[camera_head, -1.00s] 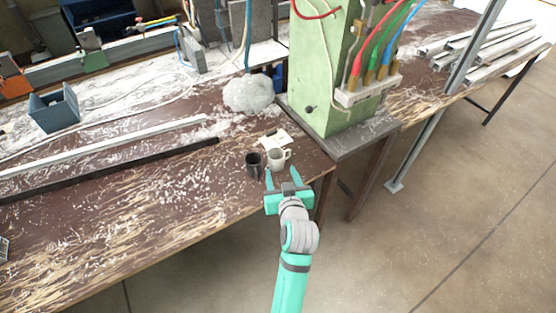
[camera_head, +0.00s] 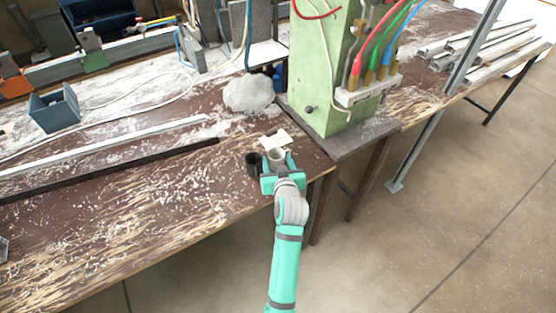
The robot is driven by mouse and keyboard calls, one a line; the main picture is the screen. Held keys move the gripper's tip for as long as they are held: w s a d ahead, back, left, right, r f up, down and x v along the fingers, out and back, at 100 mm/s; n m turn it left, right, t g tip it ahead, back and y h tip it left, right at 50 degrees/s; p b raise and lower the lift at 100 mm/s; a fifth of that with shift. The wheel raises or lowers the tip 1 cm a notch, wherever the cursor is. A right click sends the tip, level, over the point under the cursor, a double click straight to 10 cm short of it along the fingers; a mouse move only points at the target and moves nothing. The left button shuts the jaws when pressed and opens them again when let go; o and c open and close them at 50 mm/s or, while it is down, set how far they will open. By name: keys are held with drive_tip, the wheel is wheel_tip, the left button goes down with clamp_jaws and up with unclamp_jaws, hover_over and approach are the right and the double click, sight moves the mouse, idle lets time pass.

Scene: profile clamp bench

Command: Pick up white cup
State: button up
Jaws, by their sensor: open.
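The white cup (camera_head: 277,155) stands near the front right of the worn brown bench, and its lower part is hidden behind my gripper. My gripper (camera_head: 278,164) is open, with its teal fingers reaching along the left and right sides of the cup. Whether the fingers touch the cup cannot be told. A dark cup (camera_head: 253,163) stands just left of the white cup, very close to my left finger.
A white paper (camera_head: 276,140) lies just behind the cups. A grey lump (camera_head: 248,93) sits farther back. The green machine (camera_head: 322,70) stands at the right. A long dark bar (camera_head: 120,165) lies left of the cups.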

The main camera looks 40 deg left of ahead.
drive_tip(key=c, duration=0.9)
drive_tip(key=shift+r, duration=0.1)
drive_tip(key=shift+c, duration=0.2)
